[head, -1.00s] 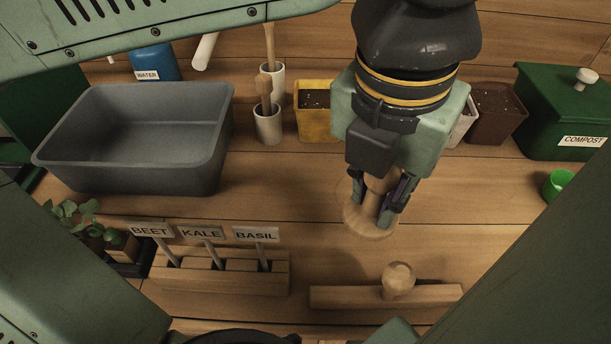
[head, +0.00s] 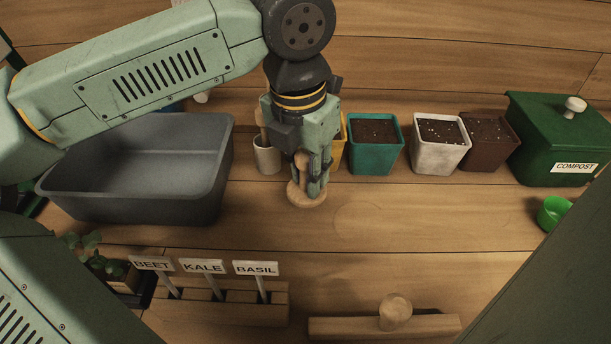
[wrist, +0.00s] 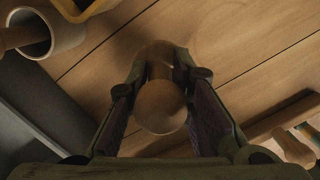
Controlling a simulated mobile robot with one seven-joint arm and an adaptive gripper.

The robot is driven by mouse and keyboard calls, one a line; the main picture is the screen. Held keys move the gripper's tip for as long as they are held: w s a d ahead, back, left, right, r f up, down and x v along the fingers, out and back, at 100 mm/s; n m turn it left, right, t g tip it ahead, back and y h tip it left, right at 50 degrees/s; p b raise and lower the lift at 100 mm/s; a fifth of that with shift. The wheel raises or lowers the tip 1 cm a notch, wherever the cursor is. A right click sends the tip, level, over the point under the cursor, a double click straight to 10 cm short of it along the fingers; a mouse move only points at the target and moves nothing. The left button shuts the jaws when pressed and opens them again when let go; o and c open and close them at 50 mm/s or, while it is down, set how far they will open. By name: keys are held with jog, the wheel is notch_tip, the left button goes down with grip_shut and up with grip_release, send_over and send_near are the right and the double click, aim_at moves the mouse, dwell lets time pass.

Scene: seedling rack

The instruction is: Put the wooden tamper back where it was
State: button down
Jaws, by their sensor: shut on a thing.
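The wooden tamper (head: 306,196) is a pale wooden piece with a round disc foot. My gripper (head: 314,178) is shut on its handle and holds it upright, in front of the yellow pot in the head view. In the wrist view the tamper's round knob (wrist: 161,107) sits between the fingers of my gripper (wrist: 165,110). The disc seems to be above the bench; the exact gap cannot be told. A faint round mark (head: 365,218) shows on the bench to the right of the tamper.
A grey tub (head: 135,190) stands left, with a white cup (head: 266,158) beside it. Teal (head: 376,155), white (head: 438,150) and brown (head: 488,145) pots line the back, then a green compost bin (head: 560,145). A knobbed wooden bar (head: 350,327) and label block (head: 235,308) lie in front. Mid-bench is clear.

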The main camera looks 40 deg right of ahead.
aim_at(300, 149)
jog(key=shift+w, duration=0.35)
jog(key=shift+f, duration=0.2)
jog(key=shift+d+f+p, duration=0.1)
jog(key=shift+f+p, duration=0.2)
jog(key=shift+f, duration=1.45)
jog(key=c, duration=1.4)
grip_release()
jog(key=r, duration=0.4)
jog(key=a+r+b, duration=0.1)
jog(key=r, duration=0.7)
jog(key=shift+s+a+r, duration=0.15)
jog(key=shift+a, duration=0.1)
